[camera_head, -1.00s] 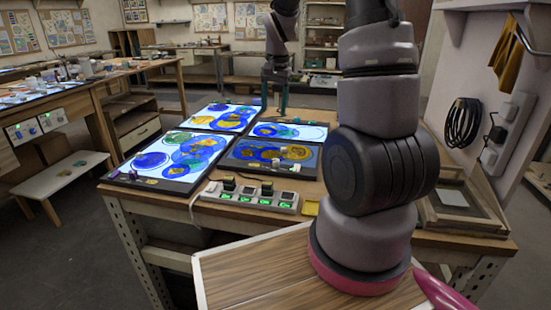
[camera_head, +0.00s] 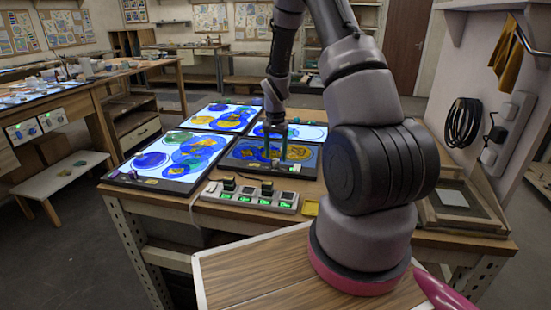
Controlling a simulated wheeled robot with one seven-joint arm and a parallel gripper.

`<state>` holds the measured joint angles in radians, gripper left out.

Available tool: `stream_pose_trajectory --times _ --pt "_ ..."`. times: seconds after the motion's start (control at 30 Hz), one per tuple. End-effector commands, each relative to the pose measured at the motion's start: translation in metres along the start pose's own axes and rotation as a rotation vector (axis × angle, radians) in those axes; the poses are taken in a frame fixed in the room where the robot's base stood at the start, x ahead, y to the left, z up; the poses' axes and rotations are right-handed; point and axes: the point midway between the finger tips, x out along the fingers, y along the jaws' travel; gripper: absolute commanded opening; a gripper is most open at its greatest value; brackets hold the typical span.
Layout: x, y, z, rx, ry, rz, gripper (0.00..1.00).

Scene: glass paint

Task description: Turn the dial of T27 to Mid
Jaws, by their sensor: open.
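Four light panels lie on the workbench, with round coloured glass pieces on them. The front right panel (camera_head: 237,166) looks dimmer and bluer than the front left panel (camera_head: 122,177), the back left panel (camera_head: 190,122) and the back right panel (camera_head: 318,132), which glow white. I cannot read any label, so I cannot tell which panel is T27, and its dial is too small to make out. My gripper (camera_head: 276,158) is open, pointing down over the front right panel. I see nothing between its fingers. I cannot tell whether the fingertips touch anything.
A power strip (camera_head: 250,197) with green lit switches and black plugs lies along the bench's front edge. A small yellow piece (camera_head: 310,208) lies to its right. A wooden frame (camera_head: 465,215) rests at the right. Another bench with white control boxes (camera_head: 37,125) stands at the left.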

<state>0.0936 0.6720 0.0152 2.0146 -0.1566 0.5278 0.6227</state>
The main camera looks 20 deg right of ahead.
Motion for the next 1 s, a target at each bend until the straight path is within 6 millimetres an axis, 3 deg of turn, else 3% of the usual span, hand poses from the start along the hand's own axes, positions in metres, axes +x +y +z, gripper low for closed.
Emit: stream_pose_trajectory --times 0.2,0.5,0.67,0.7,1.0 --pt "0.019 0.0 0.0 0.0 0.0 0.0 0.67" --pt "0.021 0.0 0.0 0.0 0.0 -0.001 0.67" --pt "0.021 0.0 0.0 0.0 0.0 -0.001 0.05" --pt "0.021 0.0 0.0 0.0 0.0 -0.001 0.0" --pt "0.02 0.0 0.0 -0.026 0.0 -0.001 0.0"
